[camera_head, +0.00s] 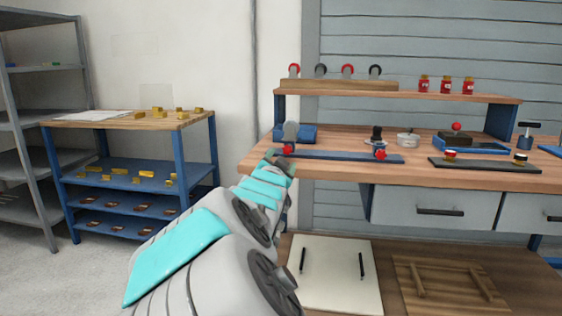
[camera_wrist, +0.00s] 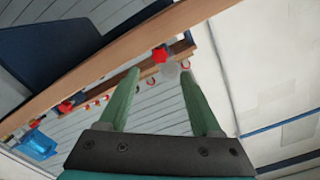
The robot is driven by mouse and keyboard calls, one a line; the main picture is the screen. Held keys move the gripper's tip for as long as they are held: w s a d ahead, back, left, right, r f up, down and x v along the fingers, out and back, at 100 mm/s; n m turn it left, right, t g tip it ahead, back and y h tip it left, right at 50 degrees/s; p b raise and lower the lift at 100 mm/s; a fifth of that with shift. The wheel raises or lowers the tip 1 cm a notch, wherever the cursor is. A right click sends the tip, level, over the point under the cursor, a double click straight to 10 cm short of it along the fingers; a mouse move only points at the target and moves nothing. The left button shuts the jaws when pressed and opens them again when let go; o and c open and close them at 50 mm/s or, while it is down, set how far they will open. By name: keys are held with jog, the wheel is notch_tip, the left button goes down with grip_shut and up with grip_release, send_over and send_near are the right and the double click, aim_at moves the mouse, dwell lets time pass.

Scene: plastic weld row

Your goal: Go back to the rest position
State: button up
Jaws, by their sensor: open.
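My gripper (camera_wrist: 155,95) shows in the wrist view with its two green fingers spread apart and nothing between them. In the head view my grey and turquoise arm reaches forward to the left front corner of the wooden workbench (camera_head: 330,166). The gripper's fingers cannot be made out in the head view. The wrist view is tilted and shows the edge of the bench (camera_wrist: 85,85), with a red knob (camera_wrist: 160,54) beyond the fingertips.
A blue rail with red knobs (camera_head: 335,155) lies along the bench front. A shelf (camera_head: 430,93) above carries red jars (camera_head: 445,85). A side table (camera_head: 125,121) with yellow blocks stands at left. A white panel (camera_head: 335,275) with black handles lies below the bench. Floor at left is clear.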

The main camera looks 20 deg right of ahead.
jog(key=s+a+f+n+g+y+b, duration=0.1)
jog(key=s+a+f+n+g+y, duration=0.2)
jog(key=s+a+f+n+y, duration=0.35)
jog(key=s+a+f+n+g+y+b, duration=0.1)
jog(key=s+a+f+n+g+y, duration=0.25)
jog(key=a+f, duration=0.65)
jog(key=s+f+n+g+p, duration=0.1)
jog(key=s+f+g, duration=0.1)
jog(key=s, duration=0.6)
jog(key=s+f+n+g+p, duration=0.1)
jog(key=s+f+g, duration=0.2)
jog(key=s, duration=0.6)
jog(key=shift+f+y+p, duration=0.3)
jog(key=shift+f+p, duration=0.1)
jog(key=shift+f, duration=0.5)
jog(key=s+g, duration=0.1)
jog(key=s, duration=0.4)
jog(key=s+n+g+p, duration=0.1)
jog(key=s+g, duration=0.1)
jog(key=s, duration=0.4)
jog(key=s+d+f+g, duration=0.1)
jog(key=s+g, duration=0.1)
jog(key=s, duration=0.4)
jog(key=shift+d+n+p, duration=0.1)
jog(key=shift+n+p, duration=0.2)
jog(key=shift+p, duration=0.05)
jog(key=shift+c, duration=0.3)
